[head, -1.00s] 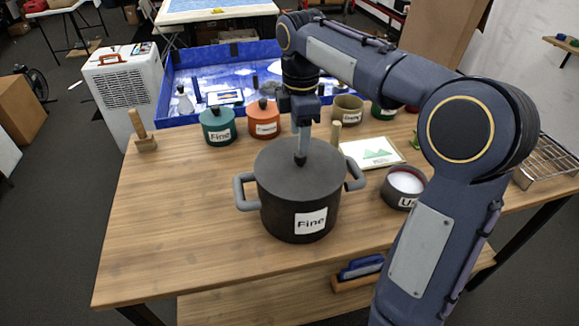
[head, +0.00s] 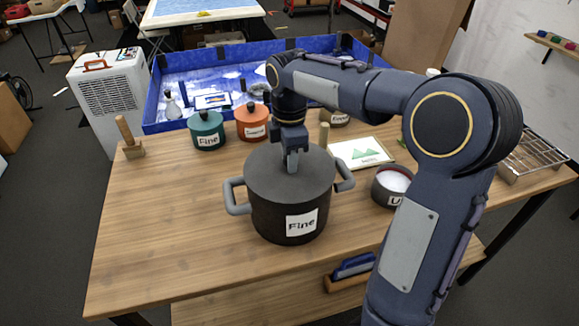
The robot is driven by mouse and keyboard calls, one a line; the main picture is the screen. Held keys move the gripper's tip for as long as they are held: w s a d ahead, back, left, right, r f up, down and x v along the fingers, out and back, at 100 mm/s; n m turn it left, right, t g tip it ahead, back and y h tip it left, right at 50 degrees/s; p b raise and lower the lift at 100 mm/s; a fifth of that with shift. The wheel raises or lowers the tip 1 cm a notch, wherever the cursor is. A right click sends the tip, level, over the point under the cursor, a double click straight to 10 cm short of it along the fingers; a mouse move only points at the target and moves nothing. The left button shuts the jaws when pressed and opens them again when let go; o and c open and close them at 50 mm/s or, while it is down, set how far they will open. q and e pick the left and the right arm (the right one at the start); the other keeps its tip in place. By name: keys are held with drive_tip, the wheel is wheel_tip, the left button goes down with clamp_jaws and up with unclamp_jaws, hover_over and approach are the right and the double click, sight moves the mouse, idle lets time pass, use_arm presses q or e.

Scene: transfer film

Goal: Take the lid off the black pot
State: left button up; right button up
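The black pot (head: 275,222) stands upright on the wooden table, with grey side handles and a white label reading "Fine". Its dark flat lid (head: 265,178) sits on top. My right gripper (head: 290,166) points straight down over the middle of the lid, at the knob. The gripper hides the knob, so I cannot tell whether its fingers are closed on it. My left gripper is not in view.
Green (head: 207,131) and orange (head: 252,123) lidded pots stand behind on the left. A small dark pot with white contents (head: 391,186) and a picture card (head: 360,153) are to the right.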

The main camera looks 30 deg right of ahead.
drive_tip(key=shift+c, duration=0.9)
drive_tip(key=shift+r, duration=0.1)
